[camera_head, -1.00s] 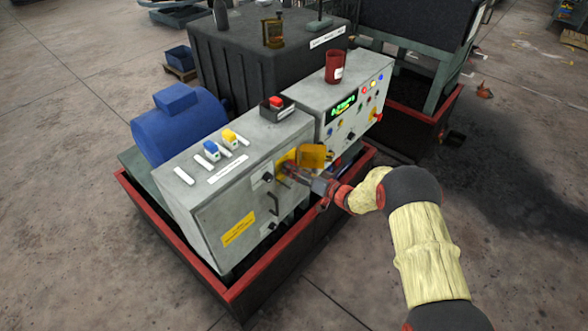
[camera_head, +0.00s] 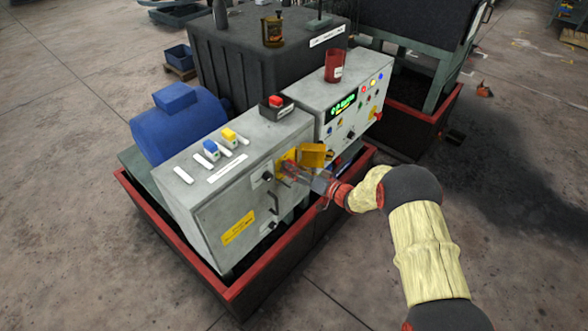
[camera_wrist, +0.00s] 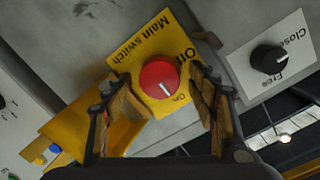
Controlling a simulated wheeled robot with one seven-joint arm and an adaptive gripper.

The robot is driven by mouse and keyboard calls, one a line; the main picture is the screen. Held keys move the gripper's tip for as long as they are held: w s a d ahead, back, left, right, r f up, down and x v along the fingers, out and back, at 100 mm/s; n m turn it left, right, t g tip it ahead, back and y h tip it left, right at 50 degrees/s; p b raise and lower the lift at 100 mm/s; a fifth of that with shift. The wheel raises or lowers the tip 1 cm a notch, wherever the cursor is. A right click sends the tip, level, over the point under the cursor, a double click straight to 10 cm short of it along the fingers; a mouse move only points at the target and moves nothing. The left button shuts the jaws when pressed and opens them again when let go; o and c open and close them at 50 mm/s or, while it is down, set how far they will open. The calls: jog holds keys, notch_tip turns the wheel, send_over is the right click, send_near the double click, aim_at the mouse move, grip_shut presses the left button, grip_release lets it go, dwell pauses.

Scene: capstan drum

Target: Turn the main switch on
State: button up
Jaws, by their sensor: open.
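The main switch (camera_wrist: 158,78) is a round red knob on a yellow plate marked "Main switch". Its white mark points to the lower right in the wrist view, towards the small word "On". My gripper (camera_wrist: 156,88) is open, one finger on each side of the knob. I cannot tell whether the fingers touch it. In the head view my gripper (camera_head: 289,170) is at the front of the grey cabinet (camera_head: 210,215) and hides the knob. The yellow plate (camera_head: 281,165) shows partly behind it.
A yellow flap (camera_head: 312,155) stands out close beside my gripper. A black knob (camera_wrist: 269,59) marked "Close" and "Free" is to the right in the wrist view. A panel with a lit green display (camera_head: 343,105) stands behind. A red-rimmed tray (camera_head: 232,296) surrounds the cabinet.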

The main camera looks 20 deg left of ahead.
jog(key=v, duration=1.2)
